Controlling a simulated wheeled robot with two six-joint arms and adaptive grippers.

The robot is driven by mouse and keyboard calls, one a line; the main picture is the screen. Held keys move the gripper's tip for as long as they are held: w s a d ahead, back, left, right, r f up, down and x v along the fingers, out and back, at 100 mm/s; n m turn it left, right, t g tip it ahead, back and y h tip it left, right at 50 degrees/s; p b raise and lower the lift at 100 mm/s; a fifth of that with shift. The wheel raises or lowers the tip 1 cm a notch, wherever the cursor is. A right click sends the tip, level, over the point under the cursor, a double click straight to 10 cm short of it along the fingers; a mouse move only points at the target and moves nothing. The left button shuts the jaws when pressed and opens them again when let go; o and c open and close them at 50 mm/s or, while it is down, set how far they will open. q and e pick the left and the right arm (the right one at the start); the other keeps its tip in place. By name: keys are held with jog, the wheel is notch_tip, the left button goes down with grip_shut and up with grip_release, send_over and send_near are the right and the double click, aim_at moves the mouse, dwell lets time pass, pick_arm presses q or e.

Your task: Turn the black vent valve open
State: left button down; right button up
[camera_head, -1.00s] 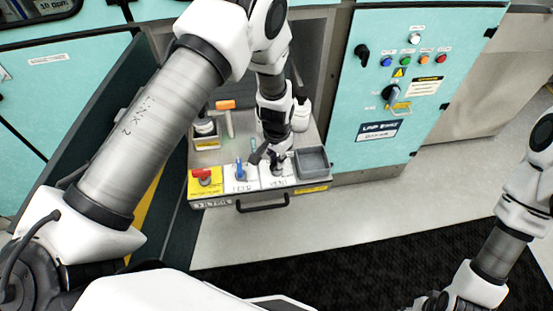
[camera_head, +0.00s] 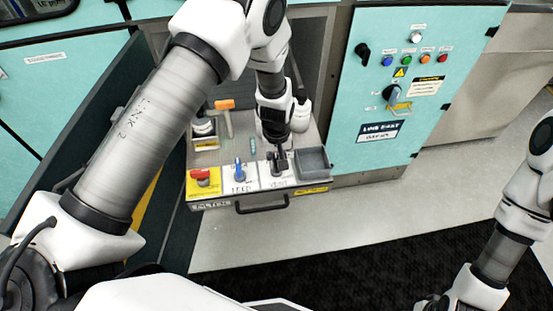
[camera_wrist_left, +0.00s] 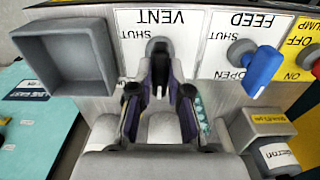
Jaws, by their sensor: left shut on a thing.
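The black vent valve (camera_wrist_left: 158,47) sits on the white panel marked VENT and SHUT in the left wrist view. Its lever lies between the fingers of my left gripper (camera_wrist_left: 160,88), which is shut on it. In the head view the left gripper (camera_head: 277,158) comes down from above onto the vent station, and the valve is mostly hidden there. The vent's OPEN mark is not visible. My right gripper (camera_head: 430,302) shows only partly at the bottom edge, and its fingers cannot be made out.
A blue feed valve (camera_head: 239,171) and a red valve (camera_head: 202,176) stand left of the vent. A grey tray (camera_head: 312,162) is close on the right. An orange-headed hammer (camera_head: 225,107) and a white-topped container (camera_head: 203,128) stand behind.

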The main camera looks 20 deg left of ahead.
pick_arm(q)
jog(key=shift+s+f+n, duration=0.15)
jog(key=shift+s+n, duration=0.05)
jog(key=shift+n, duration=0.1)
jog(key=c, duration=1.3)
grip_release()
jog(key=shift+o, duration=0.9)
jog(key=shift+w, duration=0.15)
notch_tip(320, 180, up, 12)
